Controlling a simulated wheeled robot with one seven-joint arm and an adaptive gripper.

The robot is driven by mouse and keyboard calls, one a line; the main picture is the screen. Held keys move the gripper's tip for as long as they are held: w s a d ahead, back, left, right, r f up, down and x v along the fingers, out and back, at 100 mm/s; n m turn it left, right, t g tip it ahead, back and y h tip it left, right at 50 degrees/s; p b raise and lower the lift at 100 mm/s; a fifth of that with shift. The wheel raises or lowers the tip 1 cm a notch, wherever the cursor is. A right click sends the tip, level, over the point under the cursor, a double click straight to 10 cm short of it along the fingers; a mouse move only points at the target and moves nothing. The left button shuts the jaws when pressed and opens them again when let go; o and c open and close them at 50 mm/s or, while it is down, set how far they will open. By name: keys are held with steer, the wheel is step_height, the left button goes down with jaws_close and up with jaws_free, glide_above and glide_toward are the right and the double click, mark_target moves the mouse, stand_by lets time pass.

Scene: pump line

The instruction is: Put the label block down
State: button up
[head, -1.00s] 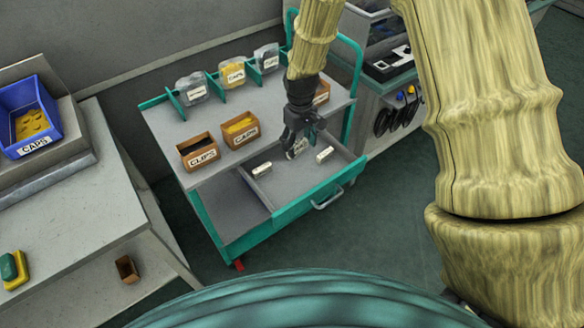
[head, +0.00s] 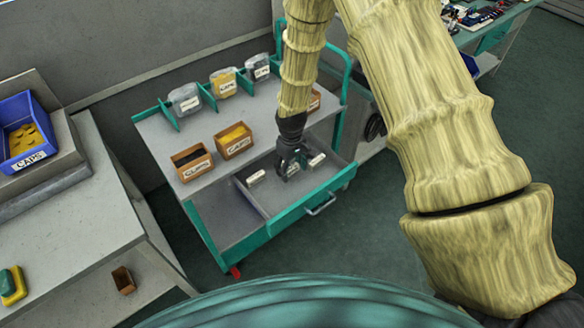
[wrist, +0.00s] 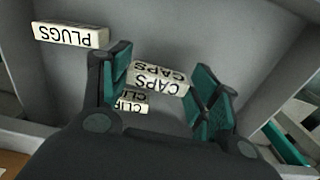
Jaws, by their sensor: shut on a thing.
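My gripper (wrist: 160,86) is shut on the white CAPS label block (wrist: 158,80), one finger at each end of it. In the head view my gripper (head: 288,170) is down inside the open drawer (head: 310,207) of the trolley, hiding most of the held block. I cannot tell whether the block touches the drawer floor. A PLUGS block (wrist: 70,35) lies to the left in the wrist view. A CLIPS block (wrist: 132,103) lies close to the held block, partly hidden by a finger. In the head view, white blocks show left (head: 256,178) and right (head: 316,160) of my gripper.
On the trolley top (head: 170,133) stand a CLIPS bin (head: 193,164), a CAPS bin (head: 234,143) and several bags between teal dividers. A table with a blue CAPS bin (head: 30,145) is at the left.

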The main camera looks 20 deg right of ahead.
mark_target(291, 170)
steer(key=shift+f, duration=0.55)
steer(key=shift+f, duration=0.2)
steer(key=o, duration=0.9)
steer(key=shift+c, duration=0.2)
steer(key=shift+r, duration=0.15)
step_height(291, 170, up, 12)
steer(key=b, duration=0.3)
